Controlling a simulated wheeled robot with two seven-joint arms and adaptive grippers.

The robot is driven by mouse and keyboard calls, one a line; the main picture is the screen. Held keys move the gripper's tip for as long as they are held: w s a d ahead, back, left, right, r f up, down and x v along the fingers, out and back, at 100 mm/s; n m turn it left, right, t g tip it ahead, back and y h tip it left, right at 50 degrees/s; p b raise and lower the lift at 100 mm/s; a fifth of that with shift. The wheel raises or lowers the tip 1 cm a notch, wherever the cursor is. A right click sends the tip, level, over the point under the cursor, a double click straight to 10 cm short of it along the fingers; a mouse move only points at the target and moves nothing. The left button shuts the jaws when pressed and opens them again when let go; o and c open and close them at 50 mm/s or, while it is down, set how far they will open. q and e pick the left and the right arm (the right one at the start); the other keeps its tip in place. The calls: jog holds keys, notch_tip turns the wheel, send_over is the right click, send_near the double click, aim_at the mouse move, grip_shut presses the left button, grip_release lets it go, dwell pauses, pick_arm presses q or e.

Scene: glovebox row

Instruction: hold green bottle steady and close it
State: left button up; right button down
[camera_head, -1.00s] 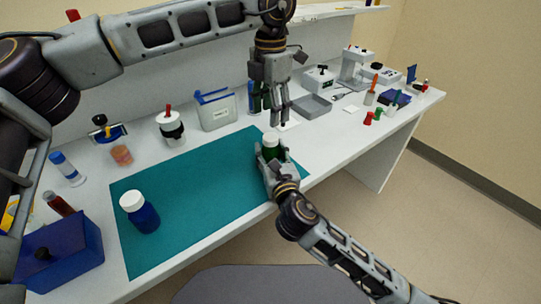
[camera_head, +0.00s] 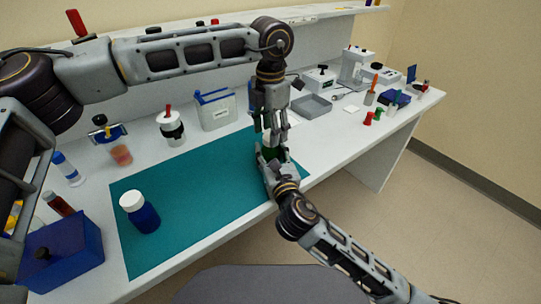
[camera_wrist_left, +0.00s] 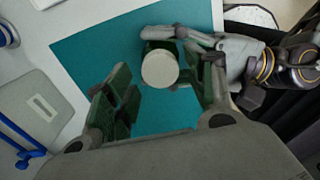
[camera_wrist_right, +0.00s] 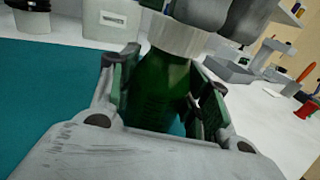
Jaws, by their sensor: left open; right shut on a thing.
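The green bottle (camera_head: 270,154) stands on the teal mat (camera_head: 190,195) near its right end. Its white cap (camera_wrist_left: 160,68) is on its top in the left wrist view. My right gripper (camera_head: 272,164) is shut around the bottle's body; the right wrist view shows the green body (camera_wrist_right: 158,92) between its fingers. My left gripper (camera_head: 274,133) points down right above the bottle, its fingers apart at the cap's height or just over it. In the left wrist view the cap lies between and beyond the open fingers. I cannot tell whether they touch it.
A blue bottle with a white cap (camera_head: 140,212) stands on the mat's left part. A blue box (camera_head: 65,252) is at the front left. A white bin (camera_head: 216,110) and a grey tray (camera_head: 311,106) stand behind. The mat's middle is clear.

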pick_arm(q)
jog(key=shift+f, duration=0.85)
jog(key=c, duration=1.1)
jog(key=o, duration=1.2)
jog(key=shift+r, duration=0.1)
jog(key=shift+r, duration=5.9)
